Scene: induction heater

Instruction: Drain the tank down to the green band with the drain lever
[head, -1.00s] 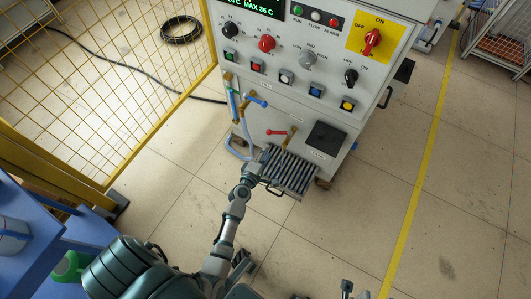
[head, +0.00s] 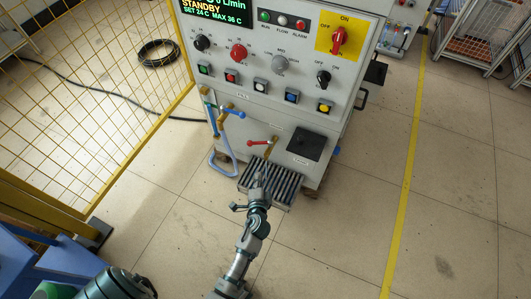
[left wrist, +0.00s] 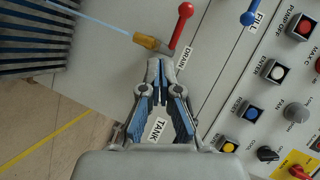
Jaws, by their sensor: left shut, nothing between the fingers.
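The red drain lever (head: 258,143) sits on the lower front of the white machine and points left from its brass valve (head: 272,147). In the left wrist view the red lever (left wrist: 181,24) stands by the DRAIN label, and a thin pale-blue stream (left wrist: 95,22) runs from the brass valve (left wrist: 147,42) toward the grate. My left gripper (head: 260,172) is over the grate, below the lever. In the left wrist view the gripper (left wrist: 160,65) is shut and empty, its tips close to the valve; contact cannot be told. No green band or tank level can be made out.
A slatted grate (head: 283,186) juts out at the machine's foot. Blue-handled valves (head: 233,112) and a blue hose (head: 217,165) are at its left. A dark square panel (head: 305,144) is right of the lever.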

